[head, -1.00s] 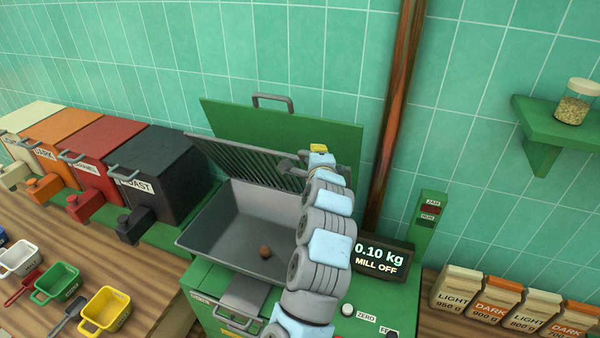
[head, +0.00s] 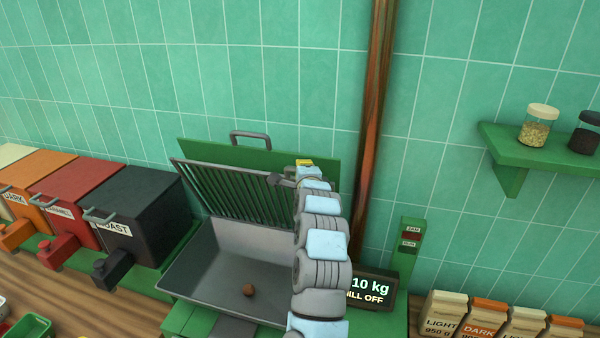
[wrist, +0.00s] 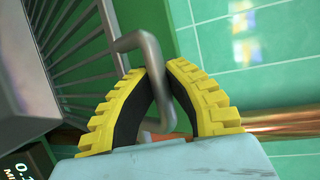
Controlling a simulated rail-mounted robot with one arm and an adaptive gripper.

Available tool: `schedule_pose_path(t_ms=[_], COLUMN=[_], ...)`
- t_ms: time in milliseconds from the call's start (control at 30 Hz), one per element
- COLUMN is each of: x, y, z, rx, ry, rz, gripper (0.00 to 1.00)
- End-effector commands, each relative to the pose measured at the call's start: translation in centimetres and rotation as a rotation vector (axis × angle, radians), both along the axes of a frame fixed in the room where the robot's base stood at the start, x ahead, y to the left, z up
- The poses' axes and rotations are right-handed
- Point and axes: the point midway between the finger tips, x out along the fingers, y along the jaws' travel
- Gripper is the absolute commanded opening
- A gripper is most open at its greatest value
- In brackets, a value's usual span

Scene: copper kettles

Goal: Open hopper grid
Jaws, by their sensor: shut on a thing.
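The hopper grid (head: 240,198), a dark panel of parallel bars, is tilted up steeply at the back of the grey hopper (head: 200,278). It leans in front of the raised green lid (head: 200,150). My gripper (head: 296,178) is at the grid's upper right corner. In the wrist view its yellow fingers (wrist: 158,72) are closed around a bent grey handle (wrist: 134,42), with the grid bars (wrist: 85,45) to the left. A small brown lump (head: 249,289) lies in the hopper. My arm hides the hopper's right side.
A copper pipe (head: 372,110) runs up the wall just right of my arm. A display (head: 366,290) stands below it. Black, red and orange bins (head: 135,215) stand left of the hopper. A green shelf with jars (head: 540,152) and several bags (head: 500,320) are at right.

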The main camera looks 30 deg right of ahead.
Motion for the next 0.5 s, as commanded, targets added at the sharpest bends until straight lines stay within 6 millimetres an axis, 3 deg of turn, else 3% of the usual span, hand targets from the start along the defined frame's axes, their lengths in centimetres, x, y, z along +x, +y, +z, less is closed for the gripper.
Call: schedule_pose_path(t_ms=[167,200,300,500], x=[-0.05,-0.05,-0.05,-0.04], y=[-0.04,-0.04,-0.03,-0.02], z=[0.72,0.73,0.63,0.31], rx=[-0.004,-0.005,-0.005,-0.002], ry=[-0.012,-0.013,-0.011,-0.005], rz=[-0.001,-0.001,-0.001,-0.001], gripper=[0.00,0.16,0.43,0.43])
